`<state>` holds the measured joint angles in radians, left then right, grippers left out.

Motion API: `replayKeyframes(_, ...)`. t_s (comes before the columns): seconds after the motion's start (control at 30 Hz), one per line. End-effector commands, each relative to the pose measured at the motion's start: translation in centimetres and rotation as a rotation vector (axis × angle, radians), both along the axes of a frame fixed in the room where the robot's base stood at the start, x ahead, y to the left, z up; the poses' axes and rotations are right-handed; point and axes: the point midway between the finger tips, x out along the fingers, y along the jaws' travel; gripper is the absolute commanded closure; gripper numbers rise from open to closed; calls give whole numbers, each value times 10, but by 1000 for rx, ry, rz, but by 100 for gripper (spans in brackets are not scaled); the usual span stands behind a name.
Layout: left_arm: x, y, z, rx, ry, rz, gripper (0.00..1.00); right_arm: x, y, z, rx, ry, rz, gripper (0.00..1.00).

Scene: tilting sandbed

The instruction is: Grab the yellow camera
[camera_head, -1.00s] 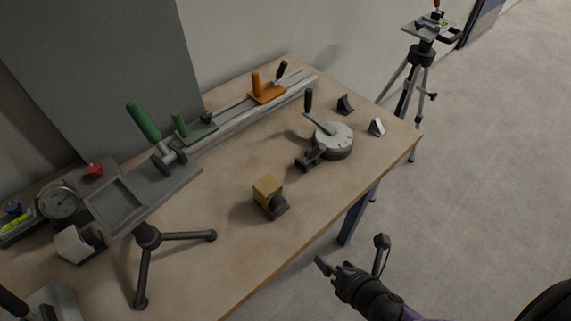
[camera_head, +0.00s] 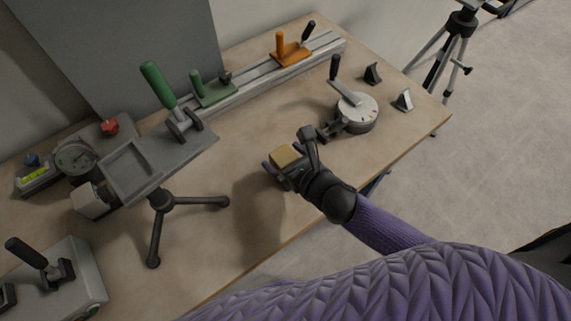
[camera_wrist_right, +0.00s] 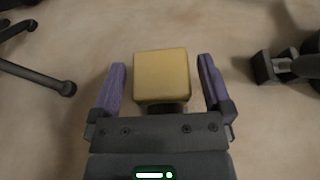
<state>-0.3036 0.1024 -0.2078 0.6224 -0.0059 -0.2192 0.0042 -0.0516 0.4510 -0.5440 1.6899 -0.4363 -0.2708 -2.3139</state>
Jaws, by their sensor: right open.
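The yellow camera (camera_head: 284,157), a small yellow block with a dark lens part, sits on the wooden table near its front edge. It also shows in the right wrist view (camera_wrist_right: 162,77), between the two purple fingers, with a gap on each side. My right gripper (camera_head: 276,168) is open around the camera; it also shows in the right wrist view (camera_wrist_right: 163,82). The camera's dark part is mostly hidden by the gripper in both views. My left gripper is not in view.
A round dial with a black handle (camera_head: 357,112) stands right of the camera. A grey tilting tray on a tripod (camera_head: 131,172) stands to the left. A rail with green and orange carriages (camera_head: 260,78) runs along the back. Bare tabletop lies between them.

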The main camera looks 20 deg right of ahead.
Motion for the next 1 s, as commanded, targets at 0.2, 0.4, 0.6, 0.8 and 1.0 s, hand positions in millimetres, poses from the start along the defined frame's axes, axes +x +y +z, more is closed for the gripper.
replayKeyframes(0.2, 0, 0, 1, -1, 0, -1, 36, 0, 0, 1, 0, 0, 0, 30)
replayKeyframes(0.4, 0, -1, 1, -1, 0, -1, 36, 0, 0, 0, 0, 0, 0, 72)
replayKeyframes(0.6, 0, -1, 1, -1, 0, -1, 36, -1, 0, 0, 1, 1, 0, 100)
replayKeyframes(0.8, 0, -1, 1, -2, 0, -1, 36, 0, 0, 1, 0, -1, 0, 100)
replayKeyframes(1.0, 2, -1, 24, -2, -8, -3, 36, 0, -1, 38, -3, -6, 2, 100)
